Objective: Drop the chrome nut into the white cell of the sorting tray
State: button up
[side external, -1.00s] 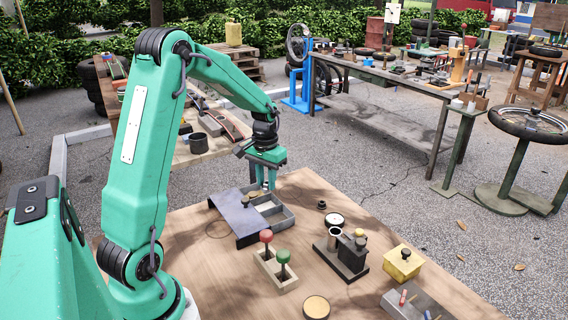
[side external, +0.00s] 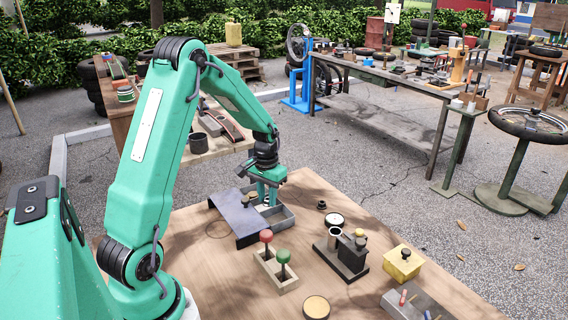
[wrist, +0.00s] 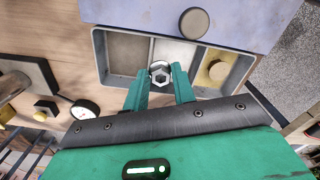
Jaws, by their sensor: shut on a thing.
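The chrome nut (wrist: 160,74) is a small hexagonal nut with a dark hole, held between my fingertips. My gripper (wrist: 159,80) is shut on it; it also shows in the side view (side external: 267,197), low over the grey sorting tray (side external: 285,221). In the wrist view the tray (wrist: 100,52) shows several cells. The nut appears over the near part of the white middle cell (wrist: 176,50). Whether it touches the cell floor cannot be told. The left cell (wrist: 128,50) is grey-tan and empty. The right cell holds a brass-coloured piece (wrist: 217,70).
A blue-grey cover (side external: 235,220) with a dark knob stands over part of the tray. A block with red and green knobs (side external: 275,267), a dark fixture (side external: 345,252), a round gauge (side external: 334,220) and a yellow box (side external: 403,265) stand nearby. Bare wood lies between them.

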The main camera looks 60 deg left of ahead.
aim_at(267, 199)
jog(key=shift+f, duration=0.15)
jog(key=o, duration=1)
jog(key=shift+o, duration=0.2)
jog(key=shift+r, duration=3.9)
jog(key=shift+d+r, duration=0.1)
